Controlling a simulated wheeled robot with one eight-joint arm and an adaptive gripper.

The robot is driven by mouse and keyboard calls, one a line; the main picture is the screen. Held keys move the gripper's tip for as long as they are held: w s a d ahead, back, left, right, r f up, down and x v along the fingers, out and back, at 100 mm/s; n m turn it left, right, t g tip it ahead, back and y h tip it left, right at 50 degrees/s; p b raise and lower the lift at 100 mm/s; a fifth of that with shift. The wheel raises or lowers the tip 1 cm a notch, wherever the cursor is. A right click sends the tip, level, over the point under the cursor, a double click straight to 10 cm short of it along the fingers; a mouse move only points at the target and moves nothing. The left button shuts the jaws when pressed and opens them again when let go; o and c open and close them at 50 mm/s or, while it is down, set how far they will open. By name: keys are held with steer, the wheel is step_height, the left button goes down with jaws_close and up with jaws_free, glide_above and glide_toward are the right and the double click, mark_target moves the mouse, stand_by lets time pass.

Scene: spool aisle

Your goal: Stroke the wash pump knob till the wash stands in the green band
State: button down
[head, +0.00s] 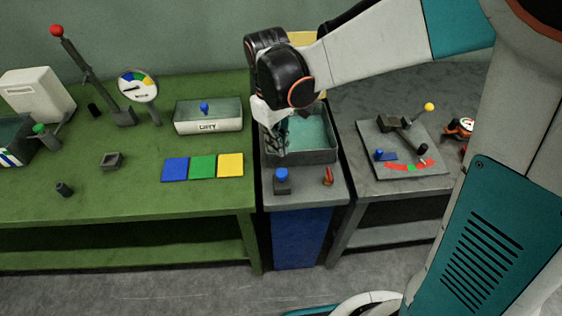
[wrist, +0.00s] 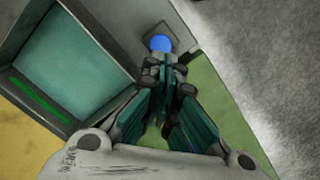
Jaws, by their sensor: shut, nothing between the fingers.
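The wash pump knob (head: 281,174) is a round blue knob on a small grey block at the front left of the grey stand. It also shows in the wrist view (wrist: 160,43), just beyond my fingertips. The wash basin (head: 305,157) stands behind it, with teal inside. A green band (wrist: 40,97) on a dark strip shows along one inner side of the basin in the wrist view; I cannot tell where the wash stands against it. My gripper (head: 277,155) is shut and empty, pointing down over the basin's left side, apart from the knob as far as I can see.
The green bench (head: 120,195) at left holds a tray marked DRY (head: 208,127) and blue, green and yellow tiles (head: 203,167).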

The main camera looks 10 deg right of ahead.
mark_target(280, 171)
steer(key=shift+s+d+f+b, duration=0.1)
steer(key=shift+s+f+b, duration=0.05)
steer(key=shift+f+b, duration=1.4)
steer(key=shift+s+d+f+b, duration=0.1)
steer(key=shift+f+b, duration=0.9)
steer(key=shift+f, duration=0.95)
